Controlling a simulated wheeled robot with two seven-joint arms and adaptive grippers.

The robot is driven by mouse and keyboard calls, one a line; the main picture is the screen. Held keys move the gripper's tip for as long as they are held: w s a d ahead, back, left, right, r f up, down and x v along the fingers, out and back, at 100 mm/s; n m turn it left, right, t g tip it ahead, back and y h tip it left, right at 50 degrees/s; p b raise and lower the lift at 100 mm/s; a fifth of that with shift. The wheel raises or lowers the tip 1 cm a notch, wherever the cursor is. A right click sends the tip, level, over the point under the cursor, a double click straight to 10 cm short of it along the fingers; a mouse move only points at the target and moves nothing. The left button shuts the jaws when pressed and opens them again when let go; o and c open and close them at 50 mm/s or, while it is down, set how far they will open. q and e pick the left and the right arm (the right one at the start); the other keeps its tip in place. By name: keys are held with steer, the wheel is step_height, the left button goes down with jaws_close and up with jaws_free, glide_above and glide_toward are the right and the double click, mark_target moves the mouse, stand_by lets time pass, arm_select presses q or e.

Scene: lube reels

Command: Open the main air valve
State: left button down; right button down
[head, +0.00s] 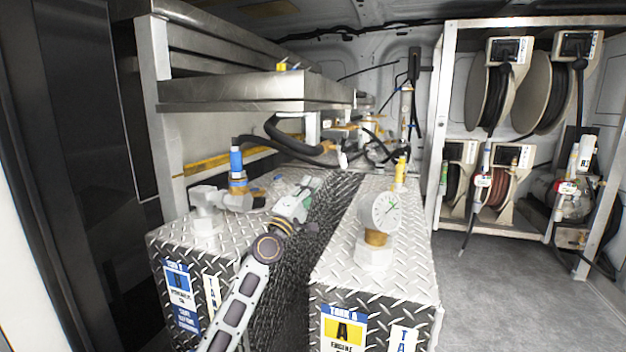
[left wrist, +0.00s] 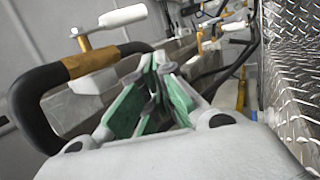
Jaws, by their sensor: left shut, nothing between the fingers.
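A valve with a white lever handle (left wrist: 122,17) and a brass-coloured body (left wrist: 92,62) shows at the upper left of the left wrist view, beside a thick black hose. In the head view a white handle (head: 343,158) hangs near brass fittings and hoses beyond the tanks. No label marks either as the main air valve. My left gripper (head: 308,188) reaches over the gap between the two tanks, short of those fittings. Its green-padded fingers (left wrist: 163,68) are closed together, with nothing between them and apart from the white lever. My right gripper is out of view.
Diamond-plate tanks (head: 330,265) stand on both sides of the arm. A round gauge (head: 386,210) rises on the right tank and a blue-topped fitting (head: 236,165) on the left one. A steel shelf (head: 235,92) overhangs the left. Hose reels (head: 540,90) stand at right; the floor before them is clear.

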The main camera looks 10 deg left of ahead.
arm_select(q)
steer(key=shift+s+a+f+b, duration=0.15)
steer(key=shift+s+a+f, duration=0.15)
steer(key=shift+s+f, duration=0.3)
steer(key=shift+s+a+f+b, duration=0.1)
steer(key=shift+s+a+f, duration=0.15)
steer(key=shift+s+f, duration=0.3)
steer(key=shift+s+a+f+b, duration=0.15)
steer(key=shift+s+a+f, duration=0.2)
steer(key=shift+f, duration=0.4)
